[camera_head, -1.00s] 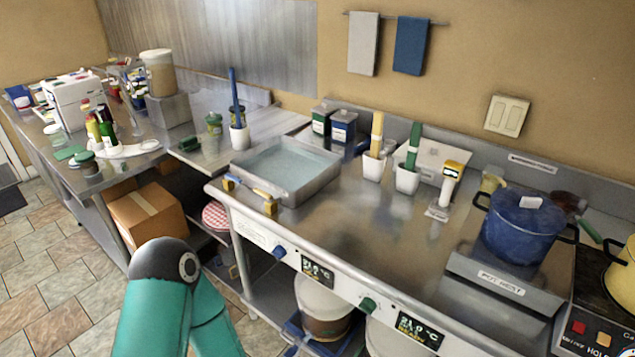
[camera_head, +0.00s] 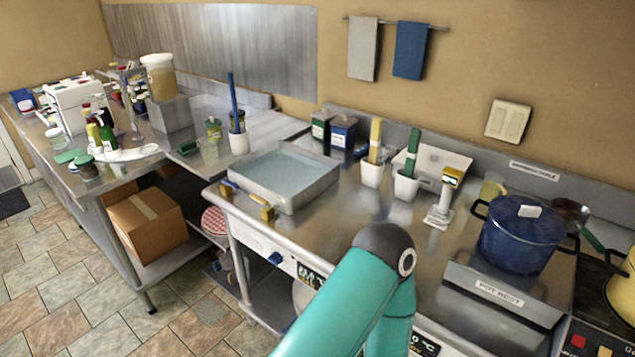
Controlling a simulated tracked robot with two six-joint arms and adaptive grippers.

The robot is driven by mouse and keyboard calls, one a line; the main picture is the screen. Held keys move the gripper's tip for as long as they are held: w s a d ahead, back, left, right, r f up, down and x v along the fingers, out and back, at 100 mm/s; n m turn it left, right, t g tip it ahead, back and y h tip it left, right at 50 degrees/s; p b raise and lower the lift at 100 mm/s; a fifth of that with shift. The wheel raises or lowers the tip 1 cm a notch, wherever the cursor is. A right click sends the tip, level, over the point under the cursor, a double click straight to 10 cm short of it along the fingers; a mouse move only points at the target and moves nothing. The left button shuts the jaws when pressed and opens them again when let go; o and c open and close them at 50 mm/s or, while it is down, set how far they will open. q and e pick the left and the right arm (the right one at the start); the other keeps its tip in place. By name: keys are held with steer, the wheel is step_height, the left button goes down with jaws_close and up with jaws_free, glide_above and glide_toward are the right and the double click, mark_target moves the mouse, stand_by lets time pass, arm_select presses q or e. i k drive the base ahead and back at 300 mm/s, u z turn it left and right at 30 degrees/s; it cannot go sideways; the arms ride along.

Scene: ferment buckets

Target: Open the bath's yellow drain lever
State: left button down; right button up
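The bath is a square steel basin (camera_head: 312,192) of clear water, set in the steel counter towards the left. Two small valve-like fittings stand at its front edge. The right one (camera_head: 267,212) shows yellow, and a thin handle runs up and left from it. The left one (camera_head: 229,185) shows blue with some yellow. They are too small to tell how each lever is set. A teal link of one of my arms crosses the lower middle, in front of the counter's front panel and right of the fittings. Neither gripper shows.
White cups with a yellow tool (camera_head: 376,141) and a green tool (camera_head: 413,148) stand right of the bath. A blue pot (camera_head: 520,240) stands further right. A cardboard box (camera_head: 146,222) sits on the left shelf. The tiled floor (camera_head: 60,290) is clear at lower left.

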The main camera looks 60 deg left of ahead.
mark_target(266, 204)
steer(key=u, duration=0.4)
steer(key=i, duration=0.15)
steer(key=z, duration=1.1)
steer(key=k, duration=1.45)
steer(key=z, duration=0.8)
steer(key=i, duration=0.1)
steer(key=u, duration=2.45)
steer(key=i, duration=1)
